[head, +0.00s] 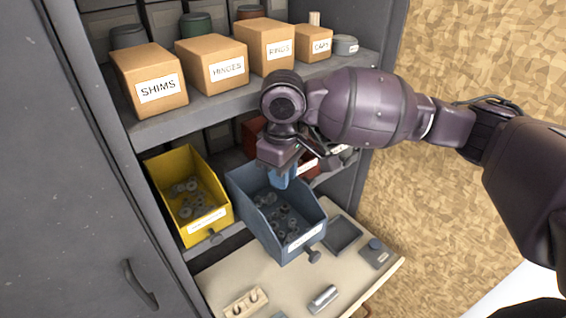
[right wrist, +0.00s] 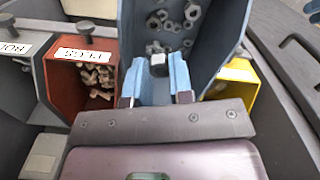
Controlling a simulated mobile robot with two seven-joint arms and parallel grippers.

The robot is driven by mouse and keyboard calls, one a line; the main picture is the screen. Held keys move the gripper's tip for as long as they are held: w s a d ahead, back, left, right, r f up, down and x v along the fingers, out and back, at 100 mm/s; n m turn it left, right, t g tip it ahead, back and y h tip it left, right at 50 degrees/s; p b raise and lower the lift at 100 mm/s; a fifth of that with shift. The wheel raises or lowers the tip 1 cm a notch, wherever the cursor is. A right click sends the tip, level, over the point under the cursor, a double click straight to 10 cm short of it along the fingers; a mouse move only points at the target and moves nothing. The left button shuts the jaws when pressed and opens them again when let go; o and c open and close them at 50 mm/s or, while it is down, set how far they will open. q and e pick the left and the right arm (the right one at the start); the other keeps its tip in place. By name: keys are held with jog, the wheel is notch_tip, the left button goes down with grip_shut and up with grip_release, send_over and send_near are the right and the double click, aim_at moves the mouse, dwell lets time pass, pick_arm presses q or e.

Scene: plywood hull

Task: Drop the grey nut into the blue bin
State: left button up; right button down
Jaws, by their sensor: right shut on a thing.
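The blue bin (head: 296,245) is an open, label-fronted bin pulled out from the lower shelf, with several nuts and washers inside. It also shows in the right wrist view (right wrist: 226,45), beyond my fingers. My right gripper (head: 283,181) points down over the back part of the bin. Its light blue fingers (right wrist: 160,72) are shut on a small grey nut (right wrist: 158,60), which shows between the fingertips with a pale face and dark sides. In the head view the gripper hides the nut. My left gripper is in neither view.
A yellow bin (head: 229,213) with metal parts stands left of the blue bin. A red bin (right wrist: 72,91) is on the other side. Cardboard boxes (head: 213,64) line the shelf above. A pale work surface (head: 262,284) below holds small metal parts.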

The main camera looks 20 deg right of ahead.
jog(key=shift+f, duration=0.25)
jog(key=c, duration=0.9)
grip_release()
jog(key=shift+c, duration=0.2)
jog(key=shift+r, duration=0.1)
notch_tip(320, 180, up, 11)
jog(key=shift+b, duration=0.35)
jog(key=shift+f, duration=0.25)
